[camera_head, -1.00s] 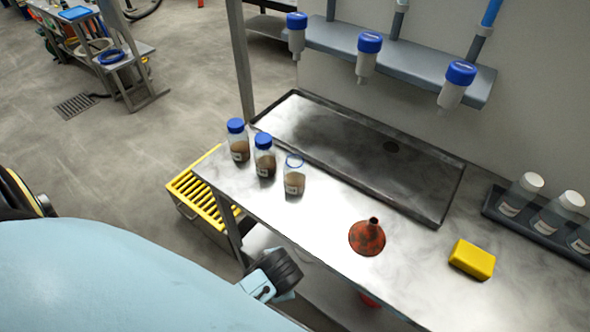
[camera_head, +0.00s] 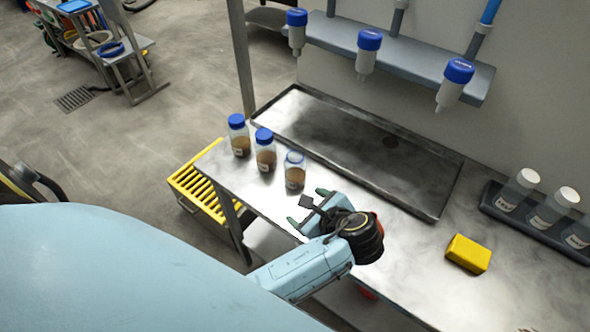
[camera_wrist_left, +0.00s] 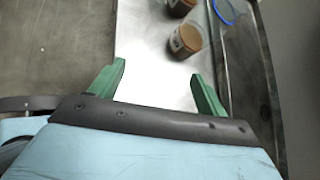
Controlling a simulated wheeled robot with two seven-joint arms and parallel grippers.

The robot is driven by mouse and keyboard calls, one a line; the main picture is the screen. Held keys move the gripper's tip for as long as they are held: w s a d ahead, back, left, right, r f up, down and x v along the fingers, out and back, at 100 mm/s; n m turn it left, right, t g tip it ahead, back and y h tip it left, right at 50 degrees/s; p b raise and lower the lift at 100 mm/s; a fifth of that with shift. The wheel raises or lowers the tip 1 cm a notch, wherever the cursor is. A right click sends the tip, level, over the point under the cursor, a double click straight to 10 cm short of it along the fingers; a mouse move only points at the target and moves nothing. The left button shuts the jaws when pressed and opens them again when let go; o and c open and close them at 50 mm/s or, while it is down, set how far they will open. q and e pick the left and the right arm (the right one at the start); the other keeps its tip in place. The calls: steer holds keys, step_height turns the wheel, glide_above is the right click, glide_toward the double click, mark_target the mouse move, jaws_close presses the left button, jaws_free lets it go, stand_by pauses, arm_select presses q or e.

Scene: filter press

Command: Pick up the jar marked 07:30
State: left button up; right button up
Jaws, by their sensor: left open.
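Three jars with brown contents stand in a row on the steel bench: a blue-capped left jar (camera_head: 239,142), a blue-capped middle jar (camera_head: 265,157) and a right jar (camera_head: 295,175) with a clearer, blue-rimmed top. Their labels are too small to read, so I cannot tell which is 07:30. My left gripper (camera_head: 309,208) is open and empty, in front of the right jar and apart from it. In the left wrist view its green fingers (camera_wrist_left: 156,87) stand spread. A brown-filled jar (camera_wrist_left: 186,41) is ahead of them, near the right finger. My right gripper is not in view.
The bench (camera_head: 420,260) has a sunken tray (camera_head: 350,150) behind the jars. A yellow block (camera_head: 468,254) and a rack of white-capped bottles (camera_head: 545,233) lie right. Blue-capped bottles hang from a shelf (camera_head: 415,70). A yellow slatted crate (camera_head: 200,195) stands left below. My wrist mostly hides the red funnel.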

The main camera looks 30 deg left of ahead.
mark_target(302, 171)
arm_select(q)
steer(key=w+d+r+m+t+y, duration=0.1)
steer(key=w+r+m+y, duration=0.1)
steer(key=w+r+m, duration=0.2)
steer(key=shift+t+y, duration=0.3)
steer(key=x, duration=0.7)
steer(key=shift+w+b, duration=0.1)
steer(key=shift+b, duration=0.25)
steer(key=x, duration=0.5)
steer(key=shift+a+f+b, duration=0.3)
steer(key=shift+f, duration=0.15)
steer(key=c, duration=1.2)
